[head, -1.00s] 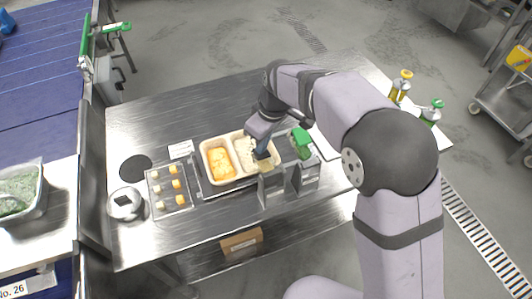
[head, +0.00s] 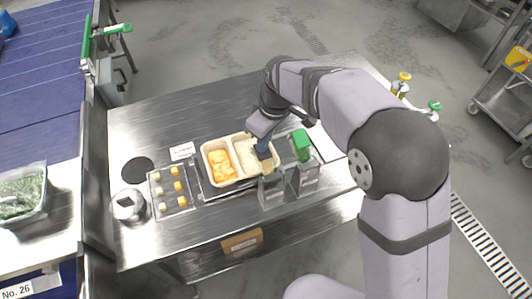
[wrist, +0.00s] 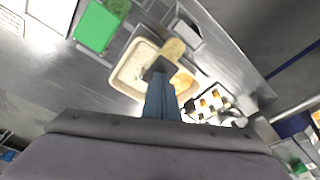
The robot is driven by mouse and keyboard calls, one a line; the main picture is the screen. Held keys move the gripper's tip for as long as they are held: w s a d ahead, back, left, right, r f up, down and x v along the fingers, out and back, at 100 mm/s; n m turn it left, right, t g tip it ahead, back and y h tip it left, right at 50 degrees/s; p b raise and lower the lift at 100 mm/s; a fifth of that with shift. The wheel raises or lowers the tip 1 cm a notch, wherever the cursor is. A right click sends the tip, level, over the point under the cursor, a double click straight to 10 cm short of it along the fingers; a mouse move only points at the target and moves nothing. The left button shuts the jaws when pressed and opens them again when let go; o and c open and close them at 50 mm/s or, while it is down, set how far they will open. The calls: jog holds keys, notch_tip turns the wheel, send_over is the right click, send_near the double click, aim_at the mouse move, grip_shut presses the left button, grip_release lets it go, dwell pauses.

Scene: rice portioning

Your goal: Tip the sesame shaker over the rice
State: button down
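A pale two-compartment tray (head: 205,164) stands on the steel table. Its left compartment holds orange food (head: 221,163) and its right one holds white rice (head: 247,155). My gripper (head: 263,153) is low over the right end of the rice compartment. In the wrist view my gripper (wrist: 160,68) has its dark fingertips together at a tan piece (wrist: 174,48), which looks like the sesame shaker (head: 267,167). The fingers hide part of it, and I cannot tell its exact tilt or whether sesame is falling.
Steel bins (head: 272,192) and a green block-like item (head: 302,143) stand close to the right of the tray. A rack of small pieces (head: 172,190) and a metal pot (head: 128,204) are to the left. Bottles (head: 435,107) stand far right.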

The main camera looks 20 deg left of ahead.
jog(key=shift+s+d+r+p, duration=0.15)
jog(key=shift+r+p, duration=0.2)
jog(key=shift+r, duration=0.25)
jog(key=shift+s+d+r+p, duration=0.1)
jog(key=shift+r+p, duration=0.2)
jog(key=shift+r, duration=0.3)
notch_tip(320, 180, up, 7)
jog(key=p, duration=0.4)
jog(key=shift+f+b, duration=2.85)
jog(key=shift+f, duration=0.7)
jog(key=shift+f, duration=0.2)
